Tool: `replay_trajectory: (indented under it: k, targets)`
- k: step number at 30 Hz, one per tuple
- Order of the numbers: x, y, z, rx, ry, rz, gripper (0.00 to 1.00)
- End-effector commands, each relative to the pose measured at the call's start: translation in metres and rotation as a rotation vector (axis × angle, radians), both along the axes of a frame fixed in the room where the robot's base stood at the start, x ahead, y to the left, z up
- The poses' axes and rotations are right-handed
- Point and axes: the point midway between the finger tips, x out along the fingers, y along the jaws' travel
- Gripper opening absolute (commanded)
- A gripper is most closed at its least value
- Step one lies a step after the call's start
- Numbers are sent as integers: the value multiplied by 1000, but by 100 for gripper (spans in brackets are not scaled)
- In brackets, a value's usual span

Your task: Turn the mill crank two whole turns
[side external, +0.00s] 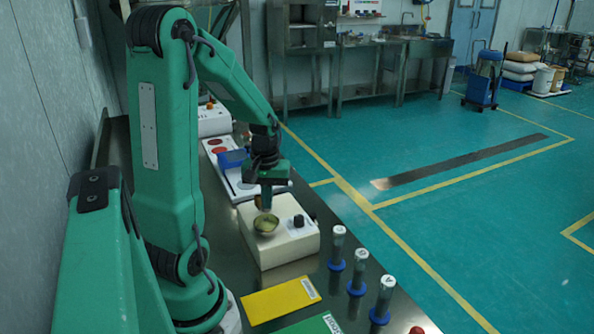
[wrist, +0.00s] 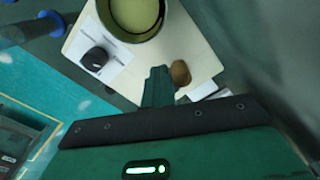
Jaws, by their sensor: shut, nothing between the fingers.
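The cream box (side external: 275,250), which I take for the mill, stands on the bench and also shows in the wrist view (wrist: 190,35). A round bowl (side external: 266,224) with pale green contents is on its top, and a black knob (side external: 298,221) is beside the bowl. My gripper (side external: 266,207) points down just behind the bowl, with its fingers shut and empty. In the wrist view a brown rounded knob (wrist: 181,73), possibly the crank's handle, is just right of the fingertips (wrist: 158,72). I cannot tell if they touch. The crank's arm is not clearly visible.
Several capped tubes with blue bases (side external: 359,272) stand at the bench's right edge. A yellow plate (side external: 280,299) and a green plate (side external: 312,325) lie in front.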

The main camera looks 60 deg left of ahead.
Motion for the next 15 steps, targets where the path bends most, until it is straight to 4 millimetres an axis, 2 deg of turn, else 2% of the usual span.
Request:
replay_trajectory:
  k: [15]
  targets:
    - [-16,1,0,0,0,1,0]
